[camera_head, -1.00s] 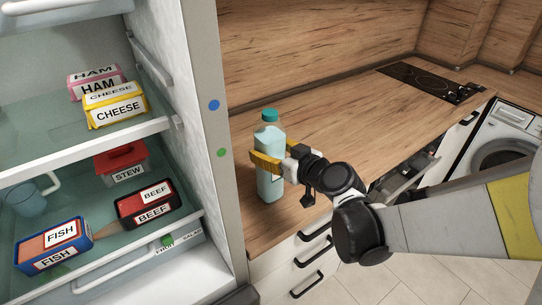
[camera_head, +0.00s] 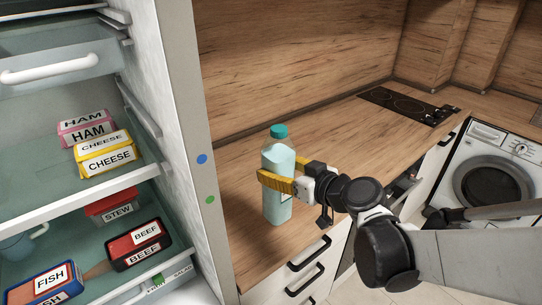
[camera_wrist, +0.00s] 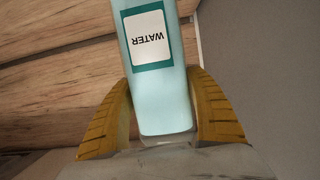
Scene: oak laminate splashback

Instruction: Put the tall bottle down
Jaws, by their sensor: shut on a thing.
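The tall bottle (camera_head: 279,160) is pale blue with a green cap and stands upright at the near left part of the wooden counter. My gripper (camera_head: 275,182) is shut on its middle, with yellow fingers on either side. In the wrist view the bottle (camera_wrist: 163,97) shows a white label reading WATER, upside down, between the yellow fingers of my gripper (camera_wrist: 165,118). The bottle's base appears at or just above the counter (camera_head: 330,140); I cannot tell whether it touches.
An open fridge on the left holds ham (camera_head: 86,129), cheese (camera_head: 106,153), stew (camera_head: 116,208), beef (camera_head: 138,246) and fish (camera_head: 46,284) packs. A black hob (camera_head: 408,105) lies at the counter's far end. The counter between is clear. A washing machine (camera_head: 489,180) stands at right.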

